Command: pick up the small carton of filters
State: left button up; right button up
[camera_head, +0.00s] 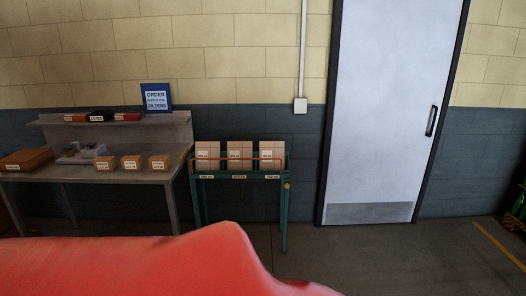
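Three small orange-brown cartons with white labels stand in a row on the front of a grey workbench: a left one (105,163), a middle one (131,163) and a right one (160,163). Three larger tan boxes, the left (207,160), middle (240,160) and right (272,160), stand upright in a green rack (285,190) beside the bench. Their labels are too small to read, so I cannot tell which carton holds the small filters. A blue sign (156,97) above the bench reads "ORDER" and "FILTERS", with an unclear middle line. Neither of my grippers shows.
The workbench (130,177) also carries a flat brown box (25,159) and a light tray (80,157) of small items. Its shelf (60,121) holds several small boxes. A closed white door (385,110) is right of the rack. Floor before the door is clear.

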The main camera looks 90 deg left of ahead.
aim_at(128, 163)
jog(key=u, duration=3.75)
jog(key=i+j, duration=0.2)
jog(key=i, duration=0.3)
jog(key=i+j+z, duration=0.1)
jog(key=i+j, duration=0.15)
jog(key=i, duration=0.2)
